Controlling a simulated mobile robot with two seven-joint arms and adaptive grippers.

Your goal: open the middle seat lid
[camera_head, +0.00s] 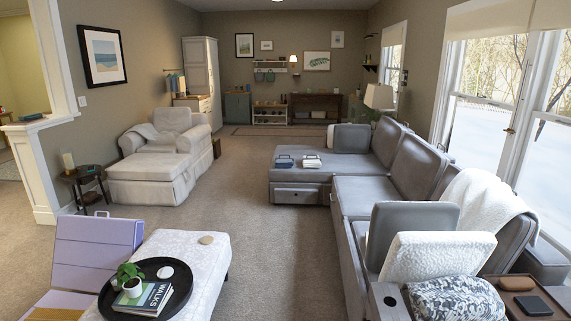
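A grey sectional sofa runs along the right side in the head view. Its middle seat (366,196) is a flat grey pad that lies level, with a grey back cushion (411,167) behind it. No raised lid shows at this seat. The chaise end (300,174) is farther away and has a drawer front with a small handle. A grey cushion (408,224) and a white textured cushion (440,256) stand upright nearer to me and hide much of the near seat. Neither of my grippers is in view.
A patterned ottoman (208,262) with a black round tray (177,293) stands at the lower left, beside a lavender piece (95,246) with an upright panel. Open carpet (280,250) lies between ottoman and sofa. A pale armchair (165,160) stands farther left.

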